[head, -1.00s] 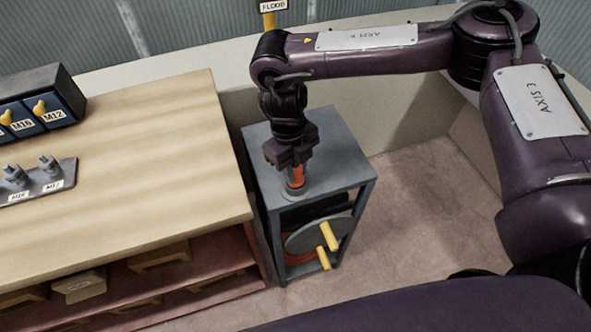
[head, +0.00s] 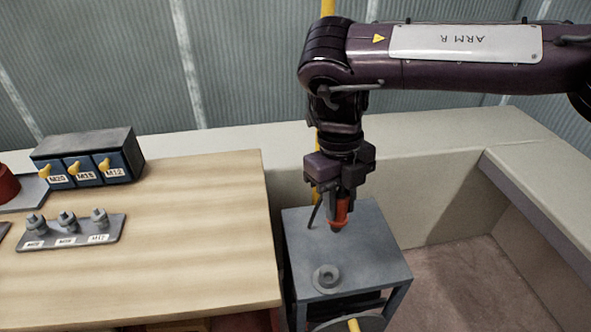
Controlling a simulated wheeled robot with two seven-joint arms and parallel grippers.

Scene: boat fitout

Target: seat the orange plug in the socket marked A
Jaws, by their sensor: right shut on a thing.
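My right gripper (head: 341,192) is shut on the orange plug (head: 341,213), which points down with its dark tip lowest. The plug is held in the air over the back part of a small grey stand (head: 371,256). A round grey ring-shaped holder (head: 326,279) on the stand's top is empty. A thin dark piece hangs beside the plug on its left; I cannot tell if it is a cable. No socket marked A shows in this view. My left gripper is out of view.
A wooden bench (head: 180,240) fills the left. On it are a blue box with yellow levers (head: 88,160) and a grey plate with several fittings (head: 75,236). A pale ledge (head: 440,135) runs behind the stand. Open floor (head: 475,290) lies to the right.

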